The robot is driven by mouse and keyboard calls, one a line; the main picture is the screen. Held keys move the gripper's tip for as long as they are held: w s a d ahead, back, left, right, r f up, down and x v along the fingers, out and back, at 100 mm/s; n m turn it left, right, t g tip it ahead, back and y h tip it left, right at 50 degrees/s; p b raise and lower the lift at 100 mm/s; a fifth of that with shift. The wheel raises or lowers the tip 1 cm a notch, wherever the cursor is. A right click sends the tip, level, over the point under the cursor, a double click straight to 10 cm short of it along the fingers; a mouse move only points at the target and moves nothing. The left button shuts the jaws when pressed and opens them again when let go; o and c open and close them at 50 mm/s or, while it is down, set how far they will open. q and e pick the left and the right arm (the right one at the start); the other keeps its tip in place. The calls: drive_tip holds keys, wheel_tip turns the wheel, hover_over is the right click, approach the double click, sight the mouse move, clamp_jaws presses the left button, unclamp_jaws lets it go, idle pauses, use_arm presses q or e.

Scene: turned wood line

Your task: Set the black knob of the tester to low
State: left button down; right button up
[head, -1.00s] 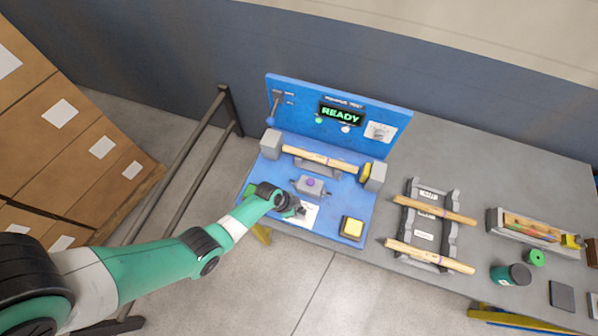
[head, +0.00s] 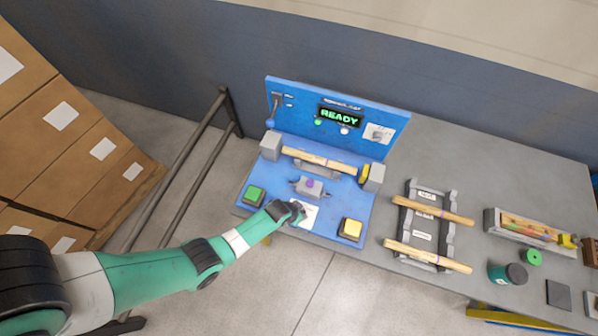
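The blue tester (head: 345,220) stands on the grey table, with an upright back panel lit READY (head: 341,117). A white plate (head: 309,216) lies on the front of its base. My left gripper (head: 298,212) is over the left part of this plate, close to it. I cannot make out the black knob; the gripper may be hiding it. The fingers are too small and dark to tell whether they are open or shut, or whether they touch anything. My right gripper is not in view.
Behind are a grey block with a purple top (head: 311,187) and a wooden bar (head: 320,160) across supports. A rack (head: 449,235) with two wooden bars stands right.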

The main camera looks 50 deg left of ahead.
use_arm(q)
drive_tip(key=shift+d+f+n+y, duration=0.1)
drive_tip(key=shift+n+y, duration=0.2)
drive_tip(key=shift+n, duration=0.8)
drive_tip(key=shift+s, duration=0.1)
drive_tip(key=shift+c, duration=2.1)
unclamp_jaws()
drive_tip(key=p+v, duration=0.9)
drive_tip(key=v, duration=0.2)
drive_tip(key=shift+r, duration=0.4)
